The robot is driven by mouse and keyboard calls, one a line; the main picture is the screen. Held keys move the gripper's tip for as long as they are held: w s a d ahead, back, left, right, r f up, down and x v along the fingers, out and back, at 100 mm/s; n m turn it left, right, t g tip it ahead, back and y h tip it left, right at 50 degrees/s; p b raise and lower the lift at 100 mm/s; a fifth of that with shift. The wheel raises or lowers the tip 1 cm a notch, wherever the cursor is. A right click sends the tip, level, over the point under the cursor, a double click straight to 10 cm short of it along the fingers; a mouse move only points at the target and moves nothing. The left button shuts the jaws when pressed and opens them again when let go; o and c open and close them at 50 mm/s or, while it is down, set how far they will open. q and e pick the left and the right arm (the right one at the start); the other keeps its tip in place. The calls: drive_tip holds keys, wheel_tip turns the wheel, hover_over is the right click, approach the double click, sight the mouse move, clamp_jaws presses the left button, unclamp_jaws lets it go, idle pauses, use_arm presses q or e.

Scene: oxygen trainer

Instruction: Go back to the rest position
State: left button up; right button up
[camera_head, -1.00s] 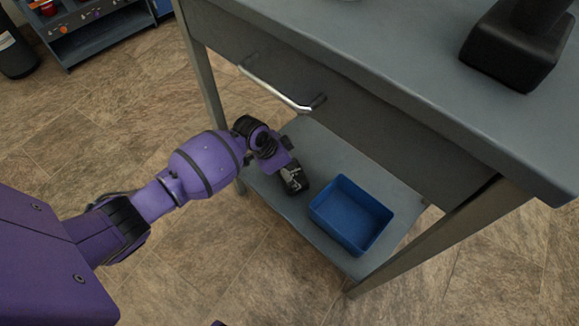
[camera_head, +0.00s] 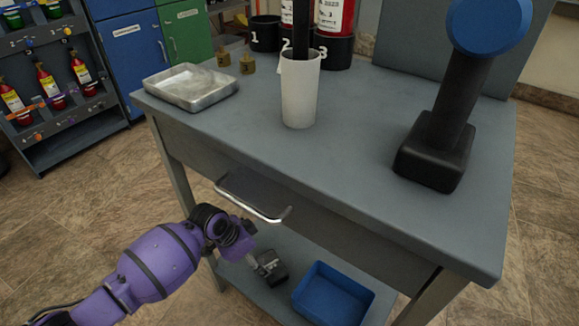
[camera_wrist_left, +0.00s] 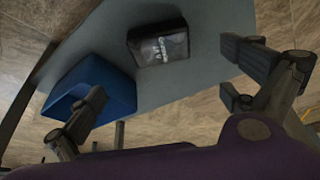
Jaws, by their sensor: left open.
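My left gripper (camera_wrist_left: 163,82) is open, its fingers spread wide with nothing between the tips. In the head view my left arm reaches in from the lower left, and its gripper (camera_head: 256,262) is beside the table's lower shelf, below the drawer handle. A small black box (camera_wrist_left: 158,44) with a pale marking lies on the shelf beyond the fingers. It also shows in the head view (camera_head: 273,269), partly overlapped by the gripper. Whether they touch cannot be told. My right gripper is not in view.
A blue bin (camera_head: 334,292) stands on the lower shelf (camera_head: 283,246). The drawer handle (camera_head: 250,203) juts out above my gripper. On the grey tabletop (camera_head: 345,150) are a metal tray (camera_head: 190,88), a white cup (camera_head: 299,92) and a black blue-topped tool (camera_head: 445,120).

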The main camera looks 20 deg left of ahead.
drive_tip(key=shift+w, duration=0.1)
